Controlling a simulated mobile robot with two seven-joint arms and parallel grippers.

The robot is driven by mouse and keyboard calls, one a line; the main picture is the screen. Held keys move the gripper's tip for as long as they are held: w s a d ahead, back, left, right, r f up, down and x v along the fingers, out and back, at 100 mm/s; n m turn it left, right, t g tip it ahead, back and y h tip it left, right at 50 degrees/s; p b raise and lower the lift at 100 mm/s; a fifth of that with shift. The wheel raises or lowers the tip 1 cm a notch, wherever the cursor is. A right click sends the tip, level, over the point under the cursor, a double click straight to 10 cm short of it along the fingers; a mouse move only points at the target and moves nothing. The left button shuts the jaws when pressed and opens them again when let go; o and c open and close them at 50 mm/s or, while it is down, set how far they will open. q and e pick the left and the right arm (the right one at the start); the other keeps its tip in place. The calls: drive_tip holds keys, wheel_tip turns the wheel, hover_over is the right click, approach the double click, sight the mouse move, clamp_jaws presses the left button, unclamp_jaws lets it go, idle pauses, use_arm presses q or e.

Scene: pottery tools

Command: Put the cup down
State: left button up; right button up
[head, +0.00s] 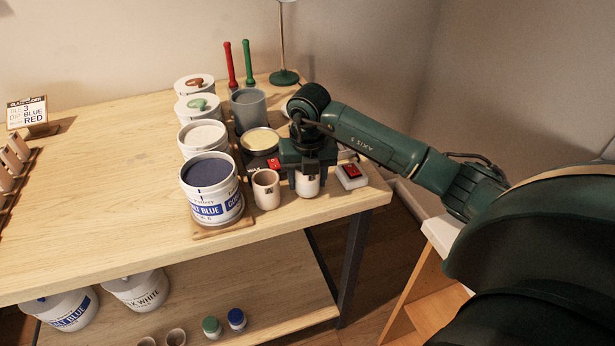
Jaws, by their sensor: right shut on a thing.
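A small whitish cup (308,186) is in my right gripper (307,168), near the front right of the wooden table (110,180). The dark green fingers close on its upper part from above and hide its rim. The cup is about upright. I cannot tell whether its base touches the table top. A second, similar cup (266,190) stands upright just to its left, apart from it. My left gripper is not in view.
A blue glaze bucket (214,208) stands left of the cups, with more buckets behind it. A box with a red switch (351,175) is close on the right. A round pan (260,140) and a grey container (248,108) are behind. The table's left middle is clear.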

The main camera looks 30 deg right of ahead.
drive_tip(key=shift+f, duration=0.25)
drive_tip(key=shift+f, duration=0.1)
drive_tip(key=o, duration=1)
wheel_tip(320, 180, up, 12)
drive_tip(key=s+b, duration=0.1)
drive_tip(key=shift+s+a, duration=0.15)
drive_tip(key=shift+a, duration=0.2)
